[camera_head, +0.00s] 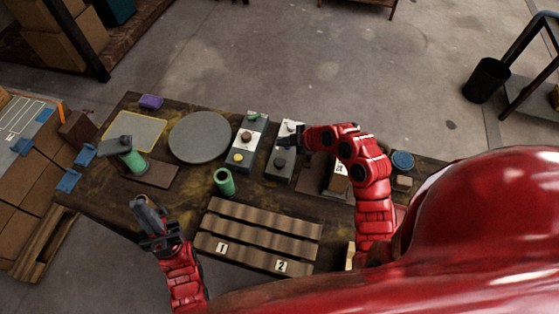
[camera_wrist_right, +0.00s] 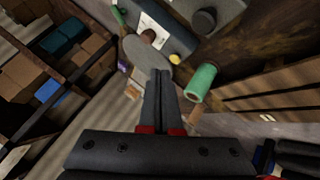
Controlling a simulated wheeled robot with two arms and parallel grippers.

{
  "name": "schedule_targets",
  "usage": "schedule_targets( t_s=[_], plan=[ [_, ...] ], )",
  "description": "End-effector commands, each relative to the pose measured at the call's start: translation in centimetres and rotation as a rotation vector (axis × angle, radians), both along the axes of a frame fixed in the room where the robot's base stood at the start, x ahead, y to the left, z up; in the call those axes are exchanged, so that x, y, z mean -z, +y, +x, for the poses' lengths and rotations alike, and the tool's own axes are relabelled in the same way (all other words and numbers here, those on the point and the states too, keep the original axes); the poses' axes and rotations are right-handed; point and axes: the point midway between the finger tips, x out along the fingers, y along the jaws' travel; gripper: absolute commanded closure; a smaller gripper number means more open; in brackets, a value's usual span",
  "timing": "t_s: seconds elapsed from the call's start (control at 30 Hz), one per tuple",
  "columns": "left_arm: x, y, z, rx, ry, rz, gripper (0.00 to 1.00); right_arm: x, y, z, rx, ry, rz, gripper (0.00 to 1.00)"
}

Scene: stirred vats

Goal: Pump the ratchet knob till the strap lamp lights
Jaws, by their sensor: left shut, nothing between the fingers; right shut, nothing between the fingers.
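Two narrow control boxes stand on the dark table. The left box (camera_head: 238,165) has a red-brown knob (camera_head: 246,137), a yellow button (camera_head: 239,157) and a green part on top. The right box (camera_head: 272,174) carries a dark round knob (camera_head: 280,162), also in the right wrist view (camera_wrist_right: 204,20). I cannot tell which knob is the ratchet knob or which part is the strap lamp. My right gripper (camera_head: 284,143) is shut and empty over the right box, apart from the dark knob in the wrist view. My left gripper (camera_head: 142,203) is shut and empty over the table's front left.
A green cup (camera_head: 224,181) stands in front of the boxes, and a grey disc (camera_head: 199,137) lies to their left. A slatted wooden rack (camera_head: 262,225) with labels 1 and 2 fills the front. A green post with a dark top (camera_head: 124,148) stands at left.

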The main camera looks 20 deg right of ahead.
Motion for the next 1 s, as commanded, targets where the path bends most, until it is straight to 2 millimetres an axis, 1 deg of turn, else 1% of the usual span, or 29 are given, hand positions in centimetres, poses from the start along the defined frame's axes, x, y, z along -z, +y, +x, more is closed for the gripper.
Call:
schedule_targets(
  t_s=[0.27, 0.47, 0.67, 0.8, 0.9, 1.0],
  plan=[
    [0.1, 0.0, 0.0, 0.000, 0.000, 0.000, 1.00, 0.2, 0.0, 0.0, 0.002, 0.000, 0.001, 1.00],
    [0.6, 0.0, 0.0, 0.000, 0.000, 0.000, 1.00, 1.6, 0.0, 0.0, 0.003, 0.001, 0.004, 1.00],
    [1.4, 0.0, 0.0, 0.000, -0.001, 0.000, 1.00, 4.0, 0.1, 0.1, 0.003, 0.000, 0.004, 1.00],
    [2.1, 0.0, 0.0, 0.000, 0.000, 0.000, 1.00, 6.3, 0.0, 0.0, 0.005, 0.002, 0.005, 1.00],
    [3.9, 0.0, 0.0, 0.000, 0.000, 0.000, 1.00, 7.9, 0.0, 0.1, 0.005, -0.003, 0.002, 1.00],
    [4.8, 0.0, 0.0, 0.000, 0.000, 0.000, 1.00, 8.6, 0.0, 0.1, 0.005, -0.002, 0.002, 1.00]
  ],
)
